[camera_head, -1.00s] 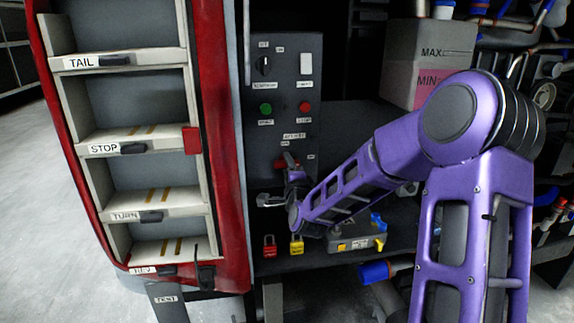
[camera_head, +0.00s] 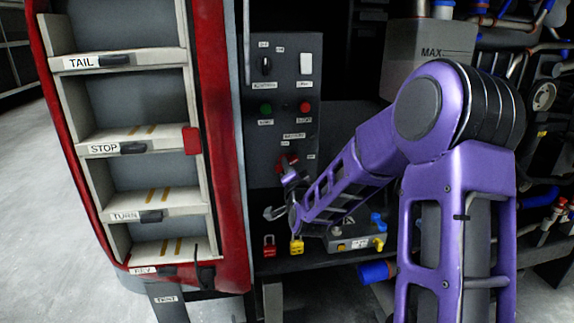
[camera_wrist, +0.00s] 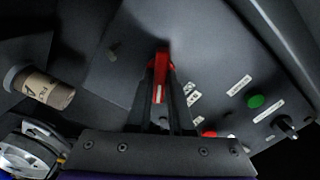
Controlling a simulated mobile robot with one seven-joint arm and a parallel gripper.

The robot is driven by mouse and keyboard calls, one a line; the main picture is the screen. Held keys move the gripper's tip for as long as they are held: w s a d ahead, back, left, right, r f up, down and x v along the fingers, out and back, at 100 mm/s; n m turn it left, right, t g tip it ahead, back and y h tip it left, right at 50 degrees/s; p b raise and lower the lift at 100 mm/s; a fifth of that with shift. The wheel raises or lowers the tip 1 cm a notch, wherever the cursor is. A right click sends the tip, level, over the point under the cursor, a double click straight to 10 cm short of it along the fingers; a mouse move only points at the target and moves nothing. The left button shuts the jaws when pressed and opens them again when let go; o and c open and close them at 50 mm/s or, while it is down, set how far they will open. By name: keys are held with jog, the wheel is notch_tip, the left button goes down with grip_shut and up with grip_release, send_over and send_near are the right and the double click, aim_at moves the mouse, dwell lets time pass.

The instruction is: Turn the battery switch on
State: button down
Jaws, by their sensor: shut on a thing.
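The battery switch's red handle (camera_head: 287,160) sits low on the grey control panel (camera_head: 306,200). In the wrist view the red handle (camera_wrist: 162,62) stands up between the dark fingers of my gripper (camera_wrist: 166,85). My gripper (camera_head: 289,176) is shut on it at the panel. In the head view the handle is small and partly covered by my gripper, and its exact angle is hard to read.
Below are a red padlock (camera_head: 269,248), a yellow padlock (camera_head: 296,247) and a grey box (camera_head: 352,242). A red-framed shelf (camera_head: 222,150) stands left.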

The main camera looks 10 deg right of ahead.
jog(key=n, duration=0.2)
jog(key=shift+a+n, duration=0.1)
jog(key=shift+n, duration=0.3)
jog(key=n, duration=0.9)
jog(key=c, duration=0.6)
grip_release()
jog(key=shift+c, duration=0.2)
